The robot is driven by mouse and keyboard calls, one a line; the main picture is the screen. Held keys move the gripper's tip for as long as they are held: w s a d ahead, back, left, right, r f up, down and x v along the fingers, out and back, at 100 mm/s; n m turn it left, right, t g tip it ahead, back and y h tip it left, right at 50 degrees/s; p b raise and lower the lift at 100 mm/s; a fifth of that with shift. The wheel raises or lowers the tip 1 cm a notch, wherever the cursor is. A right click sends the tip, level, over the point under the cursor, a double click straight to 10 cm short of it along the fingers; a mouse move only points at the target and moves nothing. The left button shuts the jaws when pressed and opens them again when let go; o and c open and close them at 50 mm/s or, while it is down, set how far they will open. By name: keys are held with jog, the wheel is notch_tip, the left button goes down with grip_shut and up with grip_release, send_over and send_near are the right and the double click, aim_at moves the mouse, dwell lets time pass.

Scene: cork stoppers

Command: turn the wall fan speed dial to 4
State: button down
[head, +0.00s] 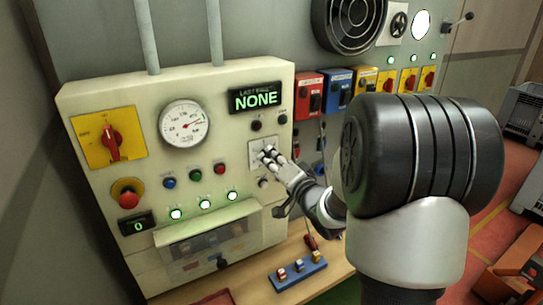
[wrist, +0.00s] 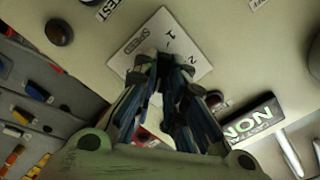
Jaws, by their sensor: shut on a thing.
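The speed dial's square white plate (head: 254,146) is on the front of the cream control panel. It also shows in the wrist view (wrist: 172,22), with a label that seems to read SPEED and what look like a 1 and a 2. My gripper (head: 268,154) is at this plate, its fingertips (wrist: 161,62) pointing into the plate's middle. It is shut on the dial knob, which the fingers mostly hide. I cannot tell which number the dial points to. The black round fan (head: 348,22) is on the wall at the upper right.
The panel's lit display (head: 256,99) reads NONE. A gauge (head: 184,124), a red rotary switch (head: 113,142) and a red mushroom button (head: 128,198) are left of my gripper. Small buttons sit close above and below the plate. A blue block (head: 297,270) lies on the wooden ledge below.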

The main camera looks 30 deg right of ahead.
jog(key=shift+w+r+m, duration=0.1)
jog(key=shift+r+m, duration=0.25)
jog(key=shift+m, duration=0.05)
jog(key=c, duration=1.7)
grip_release()
jog(key=shift+o, duration=0.3)
jog(key=shift+f, duration=0.2)
jog(key=s, duration=1.2)
jog(key=shift+d, duration=0.25)
jog(key=shift+w+f, duration=0.1)
